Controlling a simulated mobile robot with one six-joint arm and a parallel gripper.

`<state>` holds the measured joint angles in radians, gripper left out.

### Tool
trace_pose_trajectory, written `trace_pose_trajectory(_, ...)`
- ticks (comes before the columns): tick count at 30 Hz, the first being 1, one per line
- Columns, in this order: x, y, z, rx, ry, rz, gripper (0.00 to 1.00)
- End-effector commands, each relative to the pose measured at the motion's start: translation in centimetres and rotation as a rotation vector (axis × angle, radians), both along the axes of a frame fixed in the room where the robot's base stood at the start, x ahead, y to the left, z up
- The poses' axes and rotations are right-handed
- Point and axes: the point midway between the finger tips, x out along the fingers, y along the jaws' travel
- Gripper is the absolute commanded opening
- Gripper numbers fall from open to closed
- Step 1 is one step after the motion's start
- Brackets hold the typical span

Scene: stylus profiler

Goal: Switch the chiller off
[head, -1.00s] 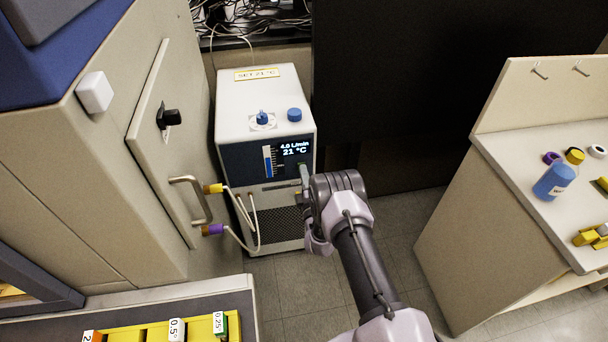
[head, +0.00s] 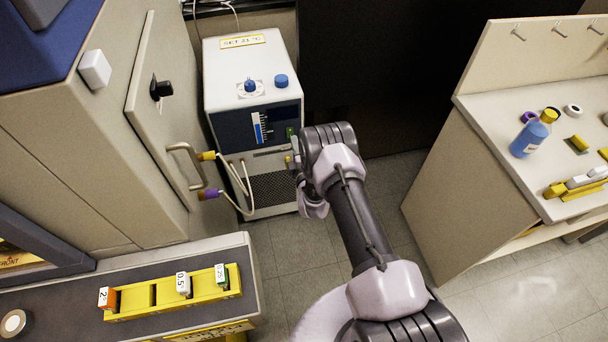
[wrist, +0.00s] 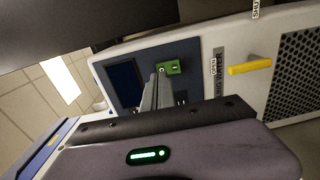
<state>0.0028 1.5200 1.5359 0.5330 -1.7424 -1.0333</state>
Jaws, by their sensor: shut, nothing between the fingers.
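The chiller (head: 250,62) is a white box with a dark blue front panel, standing on the floor. Its display (wrist: 124,84) is dark, with no readout visible. A green rocker switch (wrist: 172,67) sits on the panel beside the display; in the head view a bit of green (head: 291,131) shows beside my gripper. My gripper (head: 294,146) is at the right side of the chiller's front. In the wrist view its shut, empty fingers (wrist: 155,90) end right beside the switch; I cannot tell whether they touch it.
A yellow valve lever (wrist: 250,67) with a cooling-water label is on the chiller's front. Hoses (head: 238,180) run towards the cabinet (head: 150,190) on the left. A yellow block rack (head: 200,294) is in front.

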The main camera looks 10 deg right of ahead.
Motion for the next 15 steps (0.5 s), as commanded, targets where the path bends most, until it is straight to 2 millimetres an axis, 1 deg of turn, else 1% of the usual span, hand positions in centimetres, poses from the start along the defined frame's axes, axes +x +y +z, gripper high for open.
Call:
trace_pose_trajectory(1,-1.4,0.0,0.3,-0.001,0.005,-0.001,0.00)
trace_pose_trajectory(3,-3.2,0.0,0.6,-0.002,0.006,-0.001,0.00)
trace_pose_trajectory(6,-5.7,0.0,0.7,-0.001,0.007,-0.001,0.00)
trace_pose_trajectory(9,-7.7,0.0,0.8,-0.001,0.006,0.000,0.00)
trace_pose_trajectory(12,-9.1,0.0,0.7,0.000,0.006,-0.001,0.00)
trace_pose_trajectory(15,-9.9,0.0,0.7,0.000,0.004,0.000,0.00)
